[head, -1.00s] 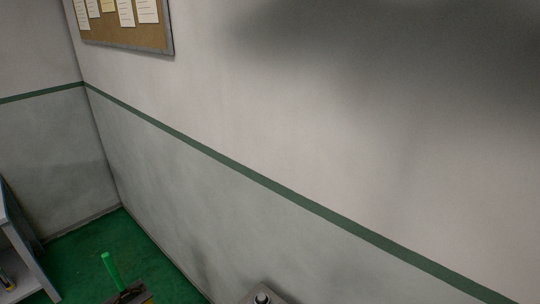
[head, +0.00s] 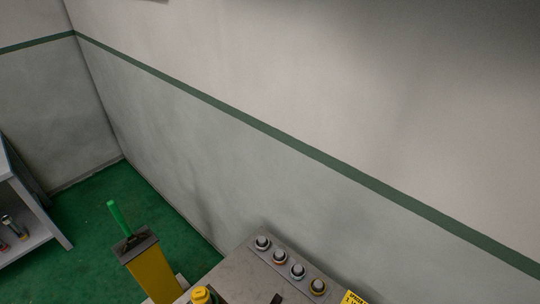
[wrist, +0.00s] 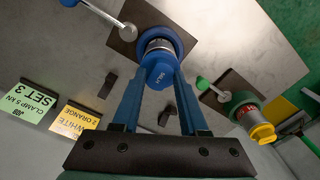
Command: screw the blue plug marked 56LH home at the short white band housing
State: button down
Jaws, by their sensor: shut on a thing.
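In the wrist view my gripper (wrist: 159,82) is shut on the blue plug (wrist: 157,74), whose face carries a marking that reads like 56LH. The plug lines up with the mouth of a short housing with a pale silvery-white band (wrist: 160,46), set in a blue collar (wrist: 173,33). Plug and housing appear to touch, but how deep the thread sits is hidden. My gripper and this plug are not in the head view.
To the right in the wrist view is a green-collared housing (wrist: 243,103) with a yellow plug (wrist: 262,134). Green (wrist: 32,99) and yellow (wrist: 74,121) cards stand at left. The head view shows a rack of several plugs (head: 280,256) by the wall and a yellow post (head: 152,275).

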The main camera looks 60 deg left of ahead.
jog(key=shift+f+b, duration=0.3)
jog(key=shift+f, duration=0.2)
jog(key=c, duration=0.5)
grip_release()
jog(key=shift+c, duration=0.2)
jog(key=shift+r, duration=0.15)
notch_tip(320, 180, up, 13)
jog(key=b, duration=0.1)
jog(key=shift+b, duration=0.35)
